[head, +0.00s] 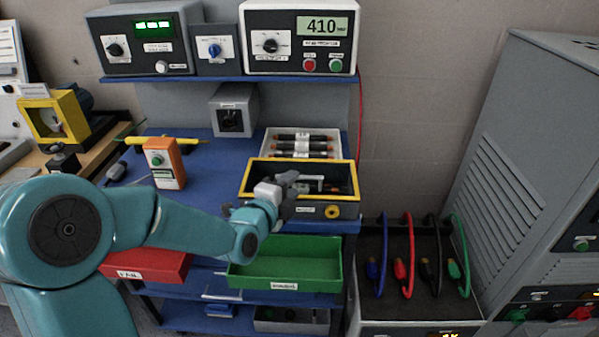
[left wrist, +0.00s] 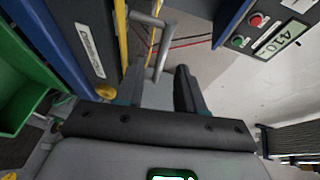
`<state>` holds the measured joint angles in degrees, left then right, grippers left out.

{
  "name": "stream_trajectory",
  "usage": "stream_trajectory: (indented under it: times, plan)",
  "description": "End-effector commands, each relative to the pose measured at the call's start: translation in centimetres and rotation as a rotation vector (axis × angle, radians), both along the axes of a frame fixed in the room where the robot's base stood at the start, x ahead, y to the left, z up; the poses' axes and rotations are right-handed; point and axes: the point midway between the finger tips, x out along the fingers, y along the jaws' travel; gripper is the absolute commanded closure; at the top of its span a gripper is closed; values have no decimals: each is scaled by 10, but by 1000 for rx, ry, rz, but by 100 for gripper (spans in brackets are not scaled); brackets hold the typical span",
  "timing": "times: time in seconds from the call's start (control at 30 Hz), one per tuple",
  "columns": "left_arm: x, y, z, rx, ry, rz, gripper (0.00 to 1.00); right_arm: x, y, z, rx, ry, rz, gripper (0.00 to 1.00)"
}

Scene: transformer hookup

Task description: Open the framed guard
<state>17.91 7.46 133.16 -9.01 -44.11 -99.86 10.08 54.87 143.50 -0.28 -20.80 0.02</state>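The framed guard (head: 300,163) appears to be the yellow-edged frame on the dark box (head: 262,206) at the right of the blue bench; a yellow edge also shows in the left wrist view (left wrist: 123,32). A grey bar handle (head: 325,182) shows at the frame; in the left wrist view (left wrist: 160,48) it extends between my fingers. My left gripper (head: 290,186) is over the box's front part. Its fingers are apart, with a gap between them and the handle. My arm and gripper hide part of the frame. My right gripper is out of view.
A tray of dark rods (head: 302,134) lies behind the box, and a green bin (head: 290,262) is below it. An orange button unit (head: 165,163) stands to the left. Meters (head: 301,37) sit on the upper shelf. Coloured cables (head: 408,255) hang at the right.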

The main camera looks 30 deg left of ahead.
Motion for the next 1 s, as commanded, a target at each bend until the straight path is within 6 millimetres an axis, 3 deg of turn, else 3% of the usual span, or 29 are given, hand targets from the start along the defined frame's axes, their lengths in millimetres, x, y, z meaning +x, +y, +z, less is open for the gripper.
stream_trajectory:
  times: [0.1, 0.3, 0.67, 0.77, 0.8, 1.0]
  plan:
    - [24, 3, -4, 0, 2, -1, 62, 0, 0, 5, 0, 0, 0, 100]
    - [47, 7, -8, -1, 0, 0, 62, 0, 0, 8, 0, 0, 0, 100]
    - [52, 8, -9, 0, -1, 0, 62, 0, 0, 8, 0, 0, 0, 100]
    - [52, 8, -9, 0, -1, 0, 94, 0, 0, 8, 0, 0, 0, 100]
    - [52, 8, -9, 0, -1, 0, 100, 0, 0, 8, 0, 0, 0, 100]
    - [52, 8, -8, -1, 2, 0, 100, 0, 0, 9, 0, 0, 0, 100]
